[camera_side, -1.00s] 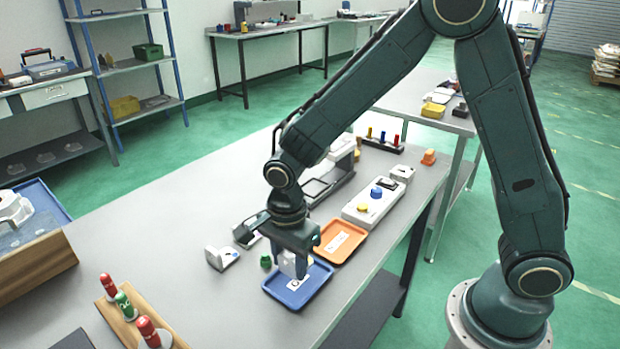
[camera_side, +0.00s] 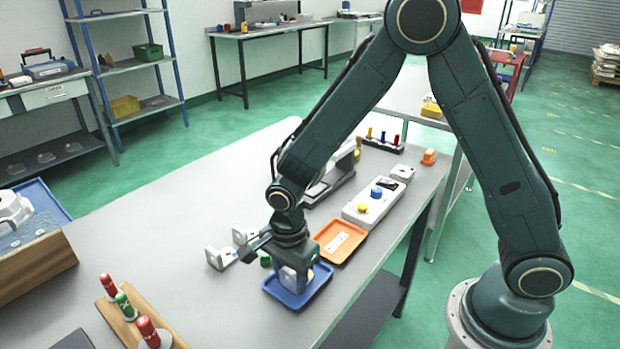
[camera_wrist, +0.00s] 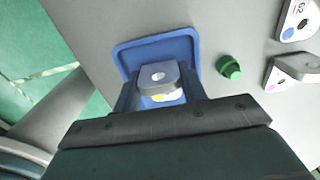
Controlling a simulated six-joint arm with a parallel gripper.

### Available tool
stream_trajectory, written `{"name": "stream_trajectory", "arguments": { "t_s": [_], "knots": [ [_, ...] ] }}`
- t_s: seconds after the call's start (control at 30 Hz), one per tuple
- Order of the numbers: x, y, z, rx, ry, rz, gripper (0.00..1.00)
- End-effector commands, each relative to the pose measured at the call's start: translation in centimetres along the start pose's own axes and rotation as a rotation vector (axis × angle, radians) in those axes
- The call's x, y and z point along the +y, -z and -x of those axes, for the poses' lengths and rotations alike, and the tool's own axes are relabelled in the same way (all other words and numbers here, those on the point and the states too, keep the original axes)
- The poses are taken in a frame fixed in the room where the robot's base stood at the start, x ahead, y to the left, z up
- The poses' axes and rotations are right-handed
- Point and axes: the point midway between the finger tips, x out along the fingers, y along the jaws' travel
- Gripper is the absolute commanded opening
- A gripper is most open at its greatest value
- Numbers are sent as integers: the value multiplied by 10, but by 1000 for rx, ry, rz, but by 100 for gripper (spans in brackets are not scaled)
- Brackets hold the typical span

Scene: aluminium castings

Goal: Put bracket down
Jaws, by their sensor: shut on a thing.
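My gripper (camera_side: 290,279) points down over the blue tray (camera_side: 321,275) near the right edge of the table. It is shut on a light grey bracket (camera_wrist: 158,76), which shows between the fingers in the wrist view. In the side view the bracket is mostly hidden by my gripper and looks low over the tray. I cannot tell whether it touches the tray floor. In the wrist view the blue tray (camera_wrist: 128,52) lies beneath the bracket.
An orange tray (camera_side: 358,236) lies just behind the blue one. A green knob (camera_wrist: 229,67) and two more brackets (camera_side: 220,258) (camera_side: 243,234) stand to the left. A white control box (camera_side: 385,208) is further back. A wooden rack with red and green pieces (camera_side: 125,318) stands at front left.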

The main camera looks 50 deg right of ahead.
Motion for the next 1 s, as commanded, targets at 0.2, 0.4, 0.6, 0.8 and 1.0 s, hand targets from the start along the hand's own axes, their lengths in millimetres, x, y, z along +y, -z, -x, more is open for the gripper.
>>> {"name": "stream_trajectory", "arguments": {
  "t_s": [0.2,0.4,0.6,0.8,1.0],
  "knots": [
    [0,0,-2,0,0,0,51],
    [0,0,-2,0,0,0,51],
    [0,0,1,0,0,0,51],
    [-1,0,14,-1,2,0,51],
    [-1,0,39,-2,4,0,51]
  ]
}}
